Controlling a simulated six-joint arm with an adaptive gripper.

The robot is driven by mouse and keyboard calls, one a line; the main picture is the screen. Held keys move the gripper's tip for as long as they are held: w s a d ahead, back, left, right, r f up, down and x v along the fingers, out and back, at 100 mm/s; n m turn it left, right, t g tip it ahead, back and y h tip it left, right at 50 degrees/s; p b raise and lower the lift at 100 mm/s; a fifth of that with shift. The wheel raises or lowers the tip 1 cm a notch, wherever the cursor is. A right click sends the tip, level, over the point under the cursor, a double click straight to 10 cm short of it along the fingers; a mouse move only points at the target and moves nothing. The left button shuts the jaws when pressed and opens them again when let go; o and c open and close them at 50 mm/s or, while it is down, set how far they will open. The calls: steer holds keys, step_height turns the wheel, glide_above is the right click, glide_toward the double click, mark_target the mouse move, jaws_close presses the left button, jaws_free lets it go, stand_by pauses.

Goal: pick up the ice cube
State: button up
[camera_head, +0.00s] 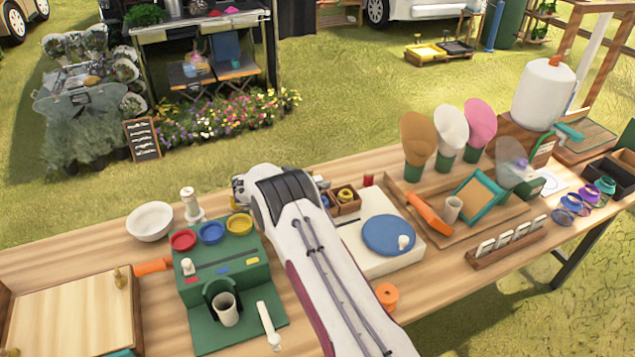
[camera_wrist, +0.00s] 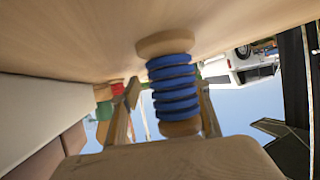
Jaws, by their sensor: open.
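I cannot make out an ice cube in either view; it may be hidden or too small to tell. My gripper (camera_head: 240,194) is low over the back edge of the wooden table, right of a white bowl and partly hidden by my arm. In the wrist view my gripper (camera_wrist: 168,92) is open, its two fingers apart. A wooden spool wound with blue (camera_wrist: 173,88) shows upside down in that view, standing on the table between or just beyond the fingers. I cannot tell whether they touch it.
The white bowl (camera_head: 150,221) and a green stand with red, blue and yellow cups (camera_head: 225,275) are left of my arm. A white box with a blue disc (camera_head: 388,235) and a wooden tray (camera_head: 490,220) are to its right. Bare table (camera_head: 60,255) shows at the left.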

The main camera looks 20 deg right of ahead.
stand_by(0.3)
steer(key=c, duration=0.9)
steer(key=shift+r, duration=0.1)
steer(key=shift+r, duration=5)
steer(key=shift+c, duration=0.2)
